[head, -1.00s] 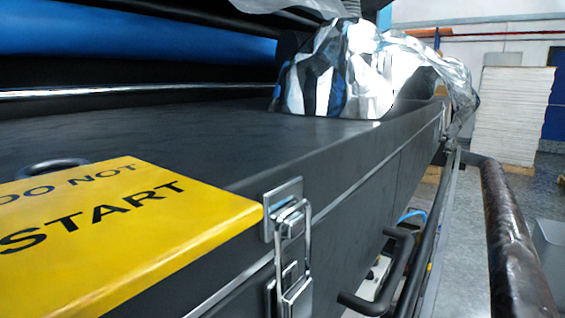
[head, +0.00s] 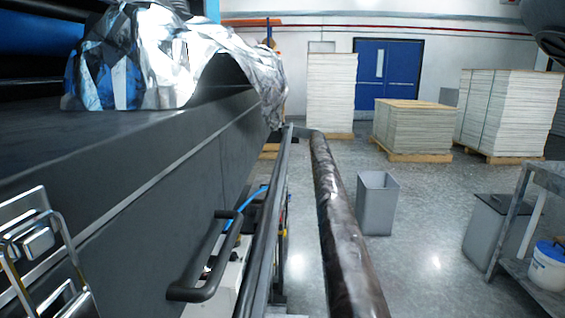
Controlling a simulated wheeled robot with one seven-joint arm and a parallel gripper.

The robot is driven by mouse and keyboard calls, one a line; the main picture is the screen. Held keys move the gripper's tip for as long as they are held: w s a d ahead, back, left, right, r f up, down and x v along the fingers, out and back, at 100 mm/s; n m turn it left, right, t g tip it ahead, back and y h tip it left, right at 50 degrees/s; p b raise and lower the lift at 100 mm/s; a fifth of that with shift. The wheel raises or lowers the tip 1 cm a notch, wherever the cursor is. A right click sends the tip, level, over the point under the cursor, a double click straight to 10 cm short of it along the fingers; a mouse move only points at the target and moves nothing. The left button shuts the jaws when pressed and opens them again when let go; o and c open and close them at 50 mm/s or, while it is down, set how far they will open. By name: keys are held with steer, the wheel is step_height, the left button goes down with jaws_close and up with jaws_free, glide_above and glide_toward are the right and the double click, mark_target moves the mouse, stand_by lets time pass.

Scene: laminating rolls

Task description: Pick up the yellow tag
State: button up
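The yellow tag is out of view now. A second ago it lay on the dark machine top (head: 110,138), lettered "DO NOT START", left of the metal latch (head: 35,240). The latch now stands at the lower left edge of the head view. My gripper is not in view. A dark rounded shape (head: 545,25) shows at the top right corner, and I cannot tell what it is.
Crumpled silver foil (head: 165,60) covers the machine's far end. A black handle (head: 205,280) and a long brown roll (head: 345,240) run along its side. The aisle floor (head: 425,260) is partly open. A grey bin (head: 376,205) stands right of the roll.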

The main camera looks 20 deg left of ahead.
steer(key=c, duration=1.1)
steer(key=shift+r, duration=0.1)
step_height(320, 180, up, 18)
steer(key=p, duration=1.2)
steer(key=shift+p, duration=0.35)
